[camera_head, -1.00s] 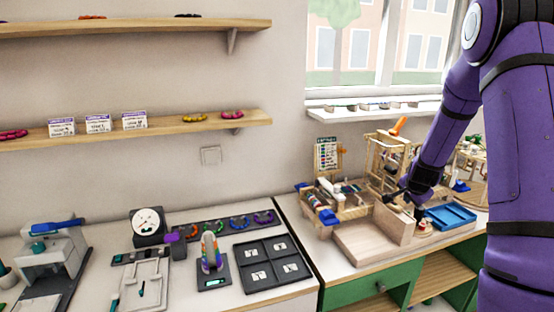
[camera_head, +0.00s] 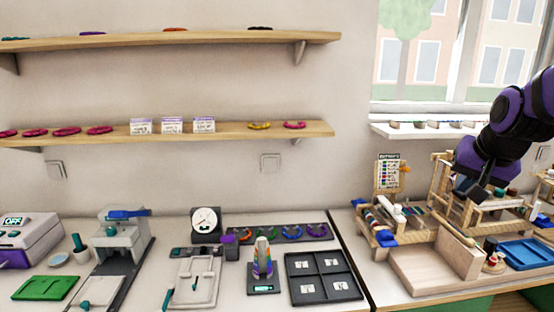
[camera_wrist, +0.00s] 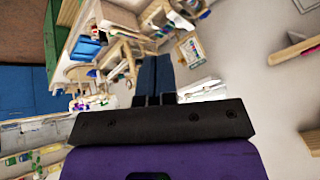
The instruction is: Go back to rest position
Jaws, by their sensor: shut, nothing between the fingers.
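My purple arm comes in from the right edge of the head view. My gripper (camera_head: 478,190) is a dark shape above the workbench on the right, in front of the wooden rack (camera_head: 440,205). In the wrist view the two dark fingers of my gripper (camera_wrist: 155,75) lie close together with nothing between them. The gripper is shut and empty. It hangs over the bench near the wooden box (camera_head: 450,258); the exact gap to the rack cannot be told.
A blue tray (camera_head: 528,252) lies to the right of the wooden box. On the left counter stand a black four-part tray (camera_head: 323,277), a scale with a colourful stack (camera_head: 263,262), a round dial (camera_head: 206,222) and a green mat (camera_head: 45,288). Two wall shelves (camera_head: 230,131) hold bead pieces.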

